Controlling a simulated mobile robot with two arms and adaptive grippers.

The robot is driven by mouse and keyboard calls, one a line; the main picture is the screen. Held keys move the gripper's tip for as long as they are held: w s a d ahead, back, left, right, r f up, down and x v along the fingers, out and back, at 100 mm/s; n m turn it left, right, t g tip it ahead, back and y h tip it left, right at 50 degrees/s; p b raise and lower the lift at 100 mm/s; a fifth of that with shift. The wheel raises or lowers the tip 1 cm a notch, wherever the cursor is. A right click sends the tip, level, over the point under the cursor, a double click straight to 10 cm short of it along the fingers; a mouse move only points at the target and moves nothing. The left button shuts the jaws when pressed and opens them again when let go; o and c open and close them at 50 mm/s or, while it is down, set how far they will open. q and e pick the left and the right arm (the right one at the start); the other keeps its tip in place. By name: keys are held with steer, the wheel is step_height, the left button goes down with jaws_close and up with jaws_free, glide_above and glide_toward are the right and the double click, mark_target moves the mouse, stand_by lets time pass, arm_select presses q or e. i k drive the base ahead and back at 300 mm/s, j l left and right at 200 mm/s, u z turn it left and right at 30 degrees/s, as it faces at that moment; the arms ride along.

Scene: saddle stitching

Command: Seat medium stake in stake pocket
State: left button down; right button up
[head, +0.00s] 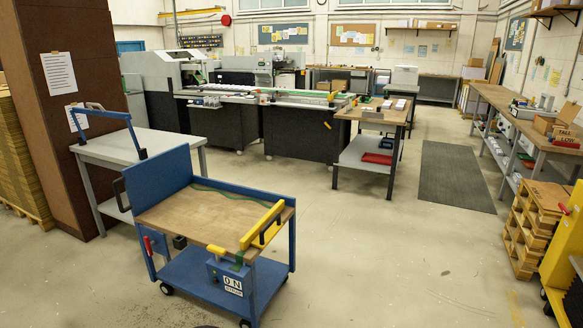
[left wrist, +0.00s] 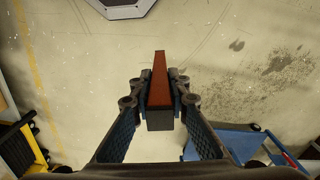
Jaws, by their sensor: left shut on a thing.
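My left gripper (left wrist: 160,92) shows only in the left wrist view. Its fingers are shut on a long red-brown bar with a dark grey end, which looks like the medium stake (left wrist: 159,85). The bar points away from the wrist, above bare floor, and touches nothing else that I can see. A blue cart (head: 172,180) with a wooden top stands in the head view. A blue part, probably of this cart, shows at the lower right of the left wrist view (left wrist: 230,142). I cannot make out a stake pocket. My right gripper is in neither view.
A grey table (head: 150,146) with a blue bar frame stands behind. A yellow unit (head: 566,245) and pallets (head: 525,238) stand right.

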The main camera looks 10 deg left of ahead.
mark_target(165, 194)
steer(key=i+j+u, duration=0.3)
steer(key=i, duration=0.35)
steer(key=i+j+u, duration=0.25)
steer(key=i, duration=0.4)
steer(key=i+j+u, duration=0.3)
steer(key=i, duration=0.35)
steer(key=l, duration=0.1)
